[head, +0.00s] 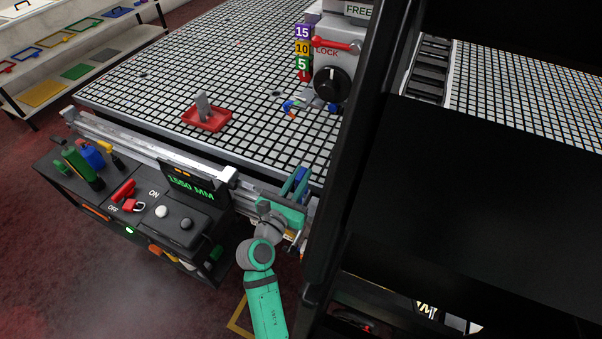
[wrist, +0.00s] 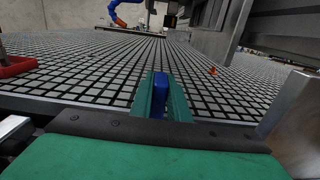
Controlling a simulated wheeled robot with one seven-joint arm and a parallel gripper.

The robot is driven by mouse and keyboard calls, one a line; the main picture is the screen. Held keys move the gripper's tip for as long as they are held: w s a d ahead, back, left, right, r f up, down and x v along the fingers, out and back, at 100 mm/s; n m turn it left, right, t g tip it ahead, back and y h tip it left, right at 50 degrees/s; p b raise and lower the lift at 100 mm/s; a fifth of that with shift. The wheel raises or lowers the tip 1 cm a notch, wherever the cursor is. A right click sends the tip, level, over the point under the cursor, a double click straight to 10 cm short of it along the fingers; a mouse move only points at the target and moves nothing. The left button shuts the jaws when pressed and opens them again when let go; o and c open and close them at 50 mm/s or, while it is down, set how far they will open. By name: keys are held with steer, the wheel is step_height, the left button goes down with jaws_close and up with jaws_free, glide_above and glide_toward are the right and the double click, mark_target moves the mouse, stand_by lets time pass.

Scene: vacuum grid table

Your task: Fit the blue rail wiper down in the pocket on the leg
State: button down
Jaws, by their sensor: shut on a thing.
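The blue rail wiper (wrist: 158,95) is between the two green fingers of my gripper (wrist: 160,84) in the wrist view, with its blue top showing between them. In the head view my gripper (head: 293,188) is at the front edge of the grid table, beside the metal rail, and a bit of the blue wiper (head: 301,174) shows at its tips. The fingers are shut on the wiper. The lower part of the wiper is hidden by the fingers. I cannot make out the leg or its pocket in either view.
The grid table (head: 250,60) stretches behind my gripper, with a red tray (head: 206,119) on it. A control console with a green display (head: 190,187) stands left of my arm. A large black frame (head: 345,130) rises close on the right. Small blue and orange pieces lie near the dial.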

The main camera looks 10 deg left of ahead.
steer(key=shift+f, duration=3.55)
steer(key=shift+f, duration=0.1)
steer(key=c, duration=1.6)
jaws_free()
steer(key=shift+s+a, duration=0.1)
steer(key=s, duration=0.3)
steer(key=s+a, duration=0.1)
steer(key=s, duration=0.3)
steer(key=s+a, duration=0.1)
steer(key=s, duration=0.2)
steer(key=shift+s, duration=0.3)
steer(key=shift+w, duration=0.1)
